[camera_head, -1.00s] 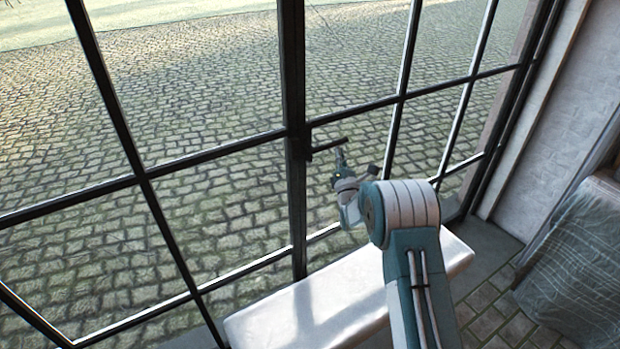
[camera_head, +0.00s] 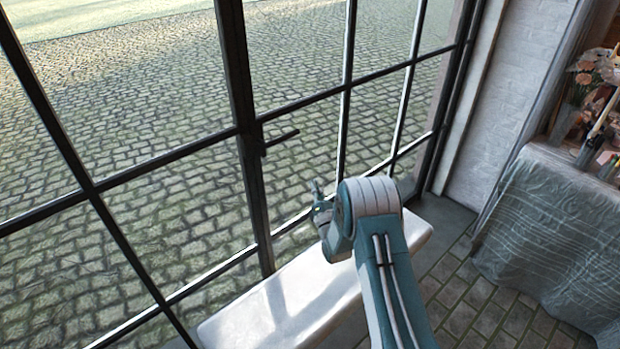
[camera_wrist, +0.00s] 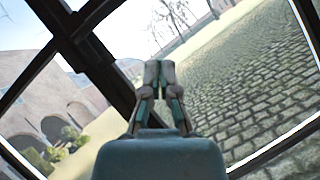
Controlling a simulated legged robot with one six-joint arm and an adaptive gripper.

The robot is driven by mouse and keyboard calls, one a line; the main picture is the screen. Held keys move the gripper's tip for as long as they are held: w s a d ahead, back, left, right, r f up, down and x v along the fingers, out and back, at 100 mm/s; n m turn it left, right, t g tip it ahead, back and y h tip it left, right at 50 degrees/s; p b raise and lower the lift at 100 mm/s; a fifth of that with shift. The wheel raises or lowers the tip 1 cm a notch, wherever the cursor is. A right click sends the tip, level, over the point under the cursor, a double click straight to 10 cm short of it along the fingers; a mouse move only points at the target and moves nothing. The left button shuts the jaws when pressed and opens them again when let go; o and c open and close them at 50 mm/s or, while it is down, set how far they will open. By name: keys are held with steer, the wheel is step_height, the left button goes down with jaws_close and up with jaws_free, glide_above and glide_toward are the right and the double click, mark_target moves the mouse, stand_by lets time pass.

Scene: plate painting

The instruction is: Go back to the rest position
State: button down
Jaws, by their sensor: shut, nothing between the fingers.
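My gripper (camera_wrist: 160,68) shows in the middle of the wrist view, with its two fingertips together and nothing between them. In the head view my gripper (camera_head: 314,187) is small and partly hidden behind my own arm. It is in front of the window, below and to the right of the dark window handle (camera_head: 280,141), and looks apart from it. The handle sticks out to the right from the dark upright bar of the window.
A tall window with dark frame bars (camera_head: 247,150) fills the left and middle. A white bench (camera_head: 240,318) runs below it. A cloth-covered table (camera_head: 545,215) with a vase of flowers (camera_head: 583,77) stands at right. Paved floor (camera_head: 455,295) lies open between.

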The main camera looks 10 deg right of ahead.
step_height(320, 180, up, 14)
steer(key=d+m+g+h, duration=0.1)
steer(key=m+g+h, duration=0.25)
steer(key=m, duration=0.45)
steer(key=s+d+r+m+g, duration=0.2)
steer(key=s+r+m+g, duration=0.3)
steer(key=s+r+m, duration=0.3)
steer(key=s+m+g+h, duration=0.1)
steer(key=s+m+g, duration=0.3)
steer(key=s, duration=1.4)
steer(key=s+d+f+m+g, duration=0.1)
steer(key=s+m+g, duration=0.3)
steer(key=s+m, duration=0.6)
steer(key=s, duration=0.8)
steer(key=shift+d+m+g+h, duration=0.15)
steer(key=shift+m+g+h, duration=0.15)
steer(key=shift+g+h, duration=0.05)
steer(key=shift+d+f, duration=0.1)
steer(key=shift+d, duration=0.05)
